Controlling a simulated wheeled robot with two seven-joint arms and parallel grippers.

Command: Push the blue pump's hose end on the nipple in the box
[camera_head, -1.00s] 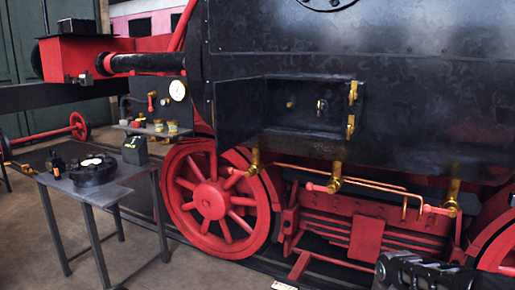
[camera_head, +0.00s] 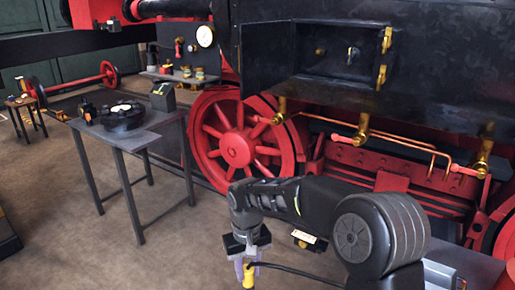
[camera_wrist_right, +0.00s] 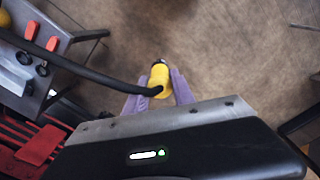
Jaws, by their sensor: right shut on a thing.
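My right gripper (camera_head: 246,266) is at the bottom middle of the head view, low in front of the locomotive. Its purple fingers are shut on the yellow hose end (camera_head: 248,274). In the right wrist view the hose end (camera_wrist_right: 159,76) sits between the fingertips (camera_wrist_right: 159,92), and a black hose (camera_wrist_right: 85,72) runs off to the left. The open box (camera_head: 312,67) is in the locomotive's black side, well above and right of the gripper. A small silvery nipple (camera_head: 352,54) shows inside it. The blue pump is not in view. My left gripper is not in view.
The box's door (camera_head: 268,60) stands open to the left. Brass valves (camera_head: 362,132) and copper pipes are below the box. A grey table (camera_head: 160,135) with a black round part (camera_head: 123,118) stands at the left. The floor between is clear.

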